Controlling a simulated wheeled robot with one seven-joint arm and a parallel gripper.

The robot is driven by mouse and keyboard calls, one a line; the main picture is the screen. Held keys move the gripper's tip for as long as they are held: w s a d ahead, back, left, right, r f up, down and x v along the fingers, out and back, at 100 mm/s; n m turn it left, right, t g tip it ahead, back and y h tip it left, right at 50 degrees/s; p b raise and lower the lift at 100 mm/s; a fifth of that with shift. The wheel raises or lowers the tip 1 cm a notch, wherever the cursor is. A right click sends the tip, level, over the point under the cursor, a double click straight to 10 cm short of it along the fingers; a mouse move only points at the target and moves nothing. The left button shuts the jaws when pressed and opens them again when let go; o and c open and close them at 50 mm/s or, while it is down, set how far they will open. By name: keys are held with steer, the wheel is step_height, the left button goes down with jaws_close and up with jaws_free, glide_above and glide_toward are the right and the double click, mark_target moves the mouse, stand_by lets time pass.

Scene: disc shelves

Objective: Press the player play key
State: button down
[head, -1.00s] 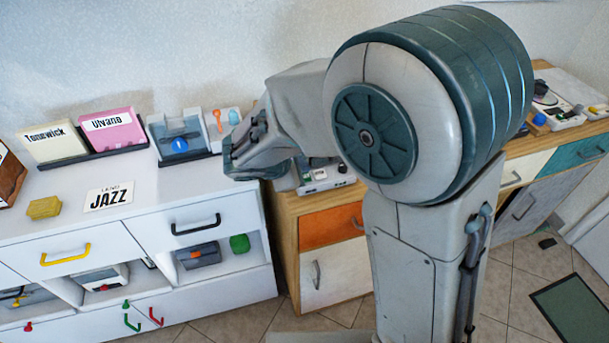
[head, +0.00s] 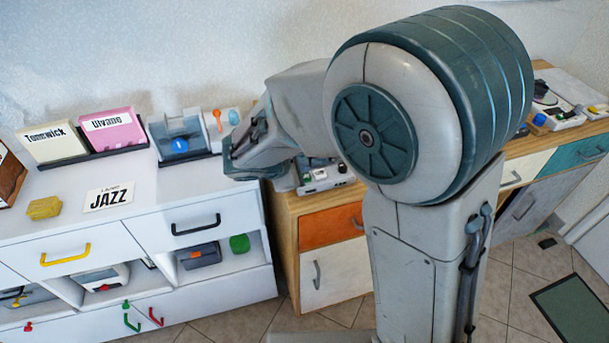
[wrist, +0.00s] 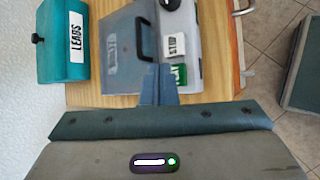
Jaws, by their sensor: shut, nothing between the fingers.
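The player (wrist: 125,45) is a pale grey device with a clear lid and a black handle, on a wooden top in the wrist view. Its green play key (wrist: 180,73) lies at its near right part, beside the white stop key (wrist: 174,45). My gripper (wrist: 158,70) is shut and empty. Its fingertips are just left of the play key and overlap its left edge in the picture; I cannot tell if they touch it. In the head view the player (head: 327,180) is partly hidden behind my arm, and the fingertips are hidden.
A black knob (wrist: 170,4) sits beyond the stop key. A white cabinet (head: 120,235) with discs and a JAZZ card (head: 108,197) stands left. Tiled floor (wrist: 268,45) lies right of the wooden top.

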steer(key=shift+f, duration=0.1)
steer(key=shift+f+b, duration=0.35)
steer(key=shift+b, duration=0.15)
steer(key=shift+f+b, duration=0.4)
stand_by(0.5)
steer(key=shift+r, duration=0.15)
steer(key=shift+r+p, duration=0.6)
steer(key=shift+r, duration=0.1)
steer(key=shift+r, duration=0.1)
step_height(320, 180, up, 5)
steer(key=p, duration=0.3)
steer(key=shift+p, duration=0.4)
stand_by(0.5)
